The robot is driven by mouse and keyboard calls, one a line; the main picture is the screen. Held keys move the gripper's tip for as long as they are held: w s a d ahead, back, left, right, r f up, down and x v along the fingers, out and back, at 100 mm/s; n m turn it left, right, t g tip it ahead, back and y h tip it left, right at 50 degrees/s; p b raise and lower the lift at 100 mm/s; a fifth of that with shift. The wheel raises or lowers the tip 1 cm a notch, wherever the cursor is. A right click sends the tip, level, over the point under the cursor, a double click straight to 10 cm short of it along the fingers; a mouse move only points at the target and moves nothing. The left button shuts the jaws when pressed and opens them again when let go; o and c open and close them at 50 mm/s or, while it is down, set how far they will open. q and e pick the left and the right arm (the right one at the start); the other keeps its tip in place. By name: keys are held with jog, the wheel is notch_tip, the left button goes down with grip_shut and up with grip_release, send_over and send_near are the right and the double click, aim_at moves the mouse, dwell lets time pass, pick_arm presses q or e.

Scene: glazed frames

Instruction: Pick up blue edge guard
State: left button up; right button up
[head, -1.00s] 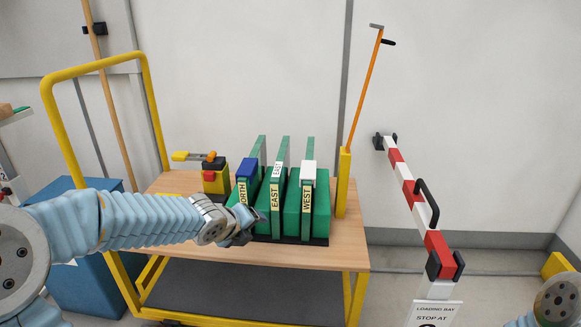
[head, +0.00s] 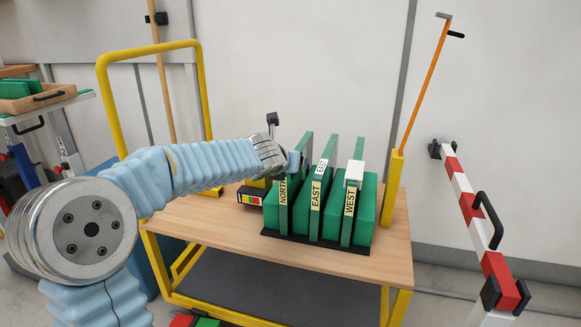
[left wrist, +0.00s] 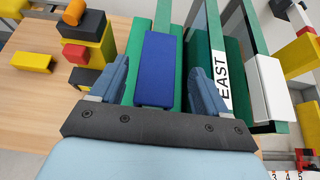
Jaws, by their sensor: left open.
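The blue edge guard (left wrist: 157,70) sits on the top edge of the glazed frame marked NORTH (head: 284,190). In the left wrist view it lies between the two fingers of my left gripper (left wrist: 158,72). The gripper is open, with one finger on each side of the guard and a visible gap on both sides. In the head view my left gripper (head: 293,160) is at the top of the NORTH frame and largely hides the guard. My right gripper is not in view.
The EAST frame (head: 318,192) and the WEST frame (head: 350,208), with a white guard (head: 354,171), stand close on the right in a green rack. They rest on a wooden cart (head: 200,215). A yellow-and-black device (left wrist: 96,45) stands to the left. A red-white barrier (head: 468,200) is at right.

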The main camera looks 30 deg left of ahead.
pick_arm(q)
jog(key=x, duration=0.3)
jog(key=shift+w+a, duration=0.2)
jog(key=shift+w, duration=0.05)
jog(key=shift+c, duration=0.4)
jog(key=c, duration=0.9)
jog(key=shift+c, duration=0.2)
